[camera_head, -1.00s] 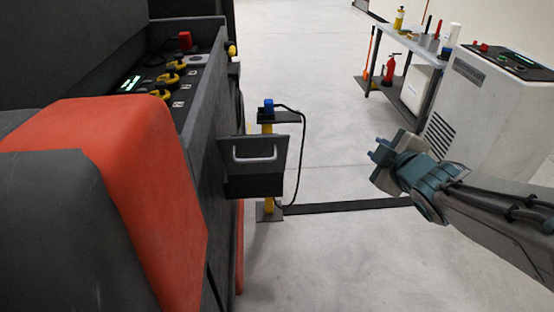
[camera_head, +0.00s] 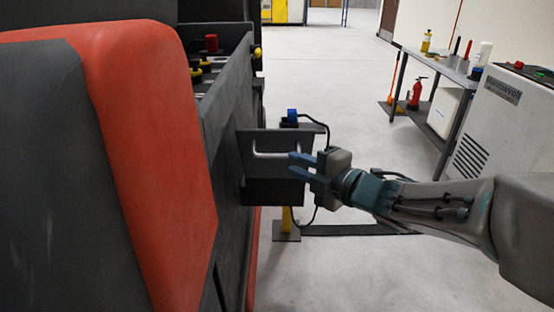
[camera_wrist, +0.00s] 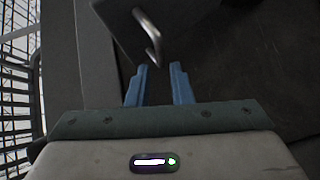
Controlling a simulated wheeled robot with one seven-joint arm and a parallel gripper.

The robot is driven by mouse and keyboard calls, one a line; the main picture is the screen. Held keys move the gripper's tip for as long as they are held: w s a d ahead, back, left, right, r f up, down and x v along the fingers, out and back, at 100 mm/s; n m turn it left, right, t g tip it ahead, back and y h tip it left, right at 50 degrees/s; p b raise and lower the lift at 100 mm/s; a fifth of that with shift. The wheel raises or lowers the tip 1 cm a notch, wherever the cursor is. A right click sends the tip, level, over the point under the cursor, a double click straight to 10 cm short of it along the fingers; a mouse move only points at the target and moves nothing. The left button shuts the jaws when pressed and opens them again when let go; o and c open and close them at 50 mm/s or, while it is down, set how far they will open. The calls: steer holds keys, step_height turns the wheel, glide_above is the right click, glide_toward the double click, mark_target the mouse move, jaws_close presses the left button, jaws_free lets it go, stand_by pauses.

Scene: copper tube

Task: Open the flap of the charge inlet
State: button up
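The flap (camera_head: 262,139) is a dark grey panel on the side of the dark machine, above a dark box-like housing (camera_head: 268,192). A pale bar handle (camera_head: 268,154) is on the flap's face. My gripper (camera_head: 291,165) is open and empty at the handle's right end, with its blue fingers pointing left. In the wrist view the flap (camera_wrist: 113,22) and the curved handle (camera_wrist: 148,32) are just ahead of my open gripper (camera_wrist: 160,68). The handle's near end lies roughly in line with the gap between the fingertips. I cannot tell whether they touch. No inlet socket is visible.
The red and dark machine body (camera_head: 150,150) fills the left side. A post with a blue plug (camera_head: 292,116) and black cable stands just behind the flap. A bench (camera_head: 445,70) and a white cabinet (camera_head: 495,125) are at the right. The floor between is open.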

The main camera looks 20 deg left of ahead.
mark_target(279, 157)
steer(key=b+x, duration=0.1)
steer(key=x, duration=0.6)
jaws_close()
